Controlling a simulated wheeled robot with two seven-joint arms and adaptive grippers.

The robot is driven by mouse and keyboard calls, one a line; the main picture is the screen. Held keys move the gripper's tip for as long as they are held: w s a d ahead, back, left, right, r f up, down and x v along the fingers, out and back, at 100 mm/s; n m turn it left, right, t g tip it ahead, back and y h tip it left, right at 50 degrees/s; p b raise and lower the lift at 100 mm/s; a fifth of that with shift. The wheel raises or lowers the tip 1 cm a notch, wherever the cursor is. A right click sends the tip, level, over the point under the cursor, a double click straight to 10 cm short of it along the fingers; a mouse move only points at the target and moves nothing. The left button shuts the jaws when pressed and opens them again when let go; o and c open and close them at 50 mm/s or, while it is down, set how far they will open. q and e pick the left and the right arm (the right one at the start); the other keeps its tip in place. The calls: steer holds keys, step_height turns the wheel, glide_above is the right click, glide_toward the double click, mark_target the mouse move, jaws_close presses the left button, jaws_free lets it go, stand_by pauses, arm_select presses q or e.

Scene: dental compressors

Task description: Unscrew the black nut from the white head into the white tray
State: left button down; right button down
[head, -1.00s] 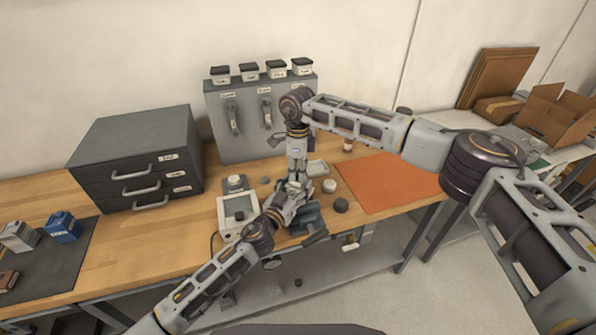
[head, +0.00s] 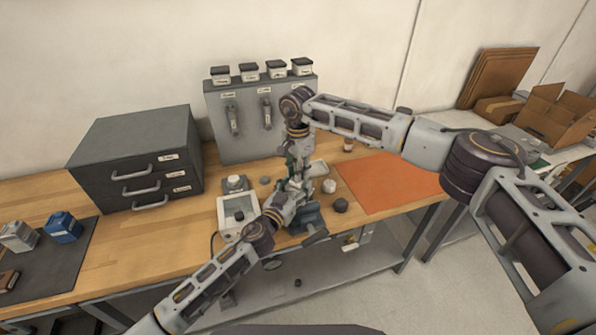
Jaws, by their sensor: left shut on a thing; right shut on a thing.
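My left gripper (head: 287,201) comes in from the lower left, low above the bench beside the blue-grey vise (head: 309,220). My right gripper (head: 297,180) points down from above and meets the left one. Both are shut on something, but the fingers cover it. I cannot make out the white head or the black nut between them. A white tray (head: 222,222) with a grey inside lies just left of the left gripper, and a small dark round piece (head: 239,215) is in it.
A white round part (head: 329,186) and a dark round part (head: 340,205) stand right of the grippers. A small pale tray (head: 318,167) is behind them. An orange mat (head: 385,183) lies to the right. A grey drawer cabinet (head: 137,158) stands left.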

steer(key=n, duration=0.4)
steer(key=shift+w+n, duration=0.1)
steer(key=shift+n, duration=0.2)
steer(key=n, duration=0.5)
steer(key=shift+r, duration=0.1)
steer(key=c, duration=1.3)
jaws_free()
steer(key=shift+r, duration=0.1)
steer(key=shift+r, duration=2.1)
